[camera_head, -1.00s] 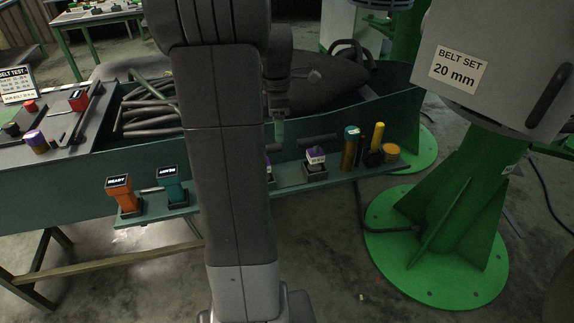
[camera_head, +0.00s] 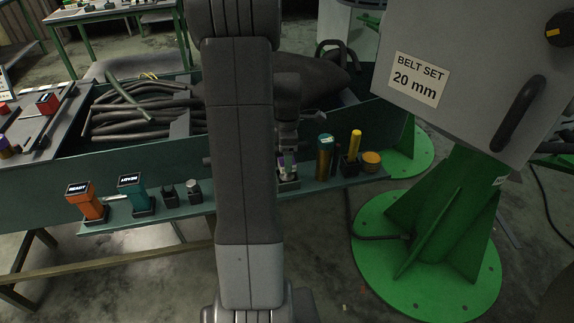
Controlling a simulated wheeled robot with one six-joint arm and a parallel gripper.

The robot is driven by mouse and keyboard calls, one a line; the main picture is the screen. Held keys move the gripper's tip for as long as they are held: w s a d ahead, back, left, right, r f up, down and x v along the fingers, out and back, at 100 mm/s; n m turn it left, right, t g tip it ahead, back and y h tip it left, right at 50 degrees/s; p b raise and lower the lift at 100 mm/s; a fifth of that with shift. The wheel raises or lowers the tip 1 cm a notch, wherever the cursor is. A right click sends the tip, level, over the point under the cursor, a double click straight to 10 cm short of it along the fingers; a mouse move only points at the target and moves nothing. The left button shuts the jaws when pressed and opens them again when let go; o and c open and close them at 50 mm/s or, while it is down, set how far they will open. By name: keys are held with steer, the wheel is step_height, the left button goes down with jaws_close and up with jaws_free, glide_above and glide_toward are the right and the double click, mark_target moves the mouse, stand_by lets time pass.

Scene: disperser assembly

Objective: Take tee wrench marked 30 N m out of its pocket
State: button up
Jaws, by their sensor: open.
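A small tool with a purple and white top (camera_head: 283,168) stands in a dark pocket on the narrow teal shelf (camera_head: 235,202). It may be the tee wrench, but no 30 N m mark can be read. My gripper (camera_head: 287,150) is open and points down right over this tool. Its fingertips are small and dark here, so whether they touch the tool cannot be told. My own arm hides the shelf just left of it. Two small grey-topped tools (camera_head: 168,193) (camera_head: 193,188) stand farther left on the shelf.
A teal cylinder (camera_head: 324,157), a yellow-handled tool (camera_head: 352,152) and an orange round piece (camera_head: 371,163) stand close right. A green pedestal (camera_head: 440,235) carries a grey box (camera_head: 470,60).

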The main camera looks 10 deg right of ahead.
steer(key=shift+f, duration=0.6)
steer(key=c, duration=1.4)
steer(key=shift+c, duration=0.2)
